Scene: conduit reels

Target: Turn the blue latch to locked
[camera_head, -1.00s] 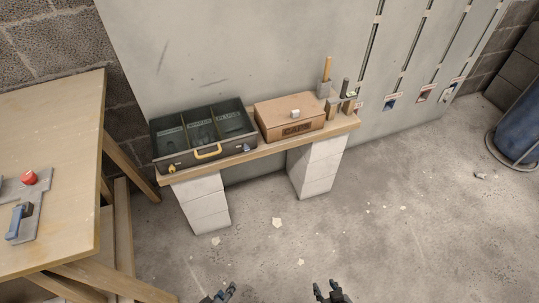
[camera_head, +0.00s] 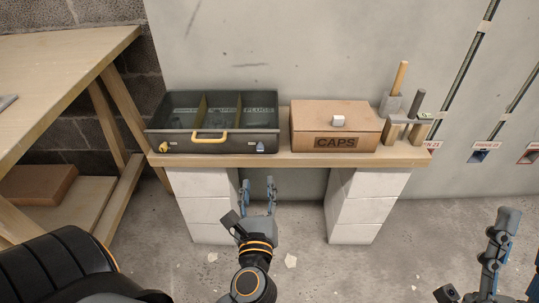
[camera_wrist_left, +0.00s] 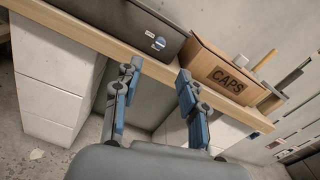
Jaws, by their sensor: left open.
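The blue latch (camera_head: 260,147) is small and sits at the right end of the front face of a dark grey case (camera_head: 225,143) on the bench. It also shows in the left wrist view (camera_wrist_left: 158,43), just beyond the fingertips; its exact angle is too small to tell. My left gripper (camera_head: 258,184) is open and empty, in front of and below the latch, not touching it. Its two fingers also show in the left wrist view (camera_wrist_left: 158,72). My right gripper (camera_head: 505,228) is partly in view at the lower right, cut by the frame edge.
The case has a yellow handle (camera_head: 210,138) and a yellow latch (camera_head: 165,147) at its left. A cardboard CAPS box (camera_head: 335,118) stands right of it, then a tool holder (camera_head: 405,122). The plank bench (camera_head: 300,160) rests on white blocks (camera_head: 357,205). A wooden table (camera_head: 60,60) stands left.

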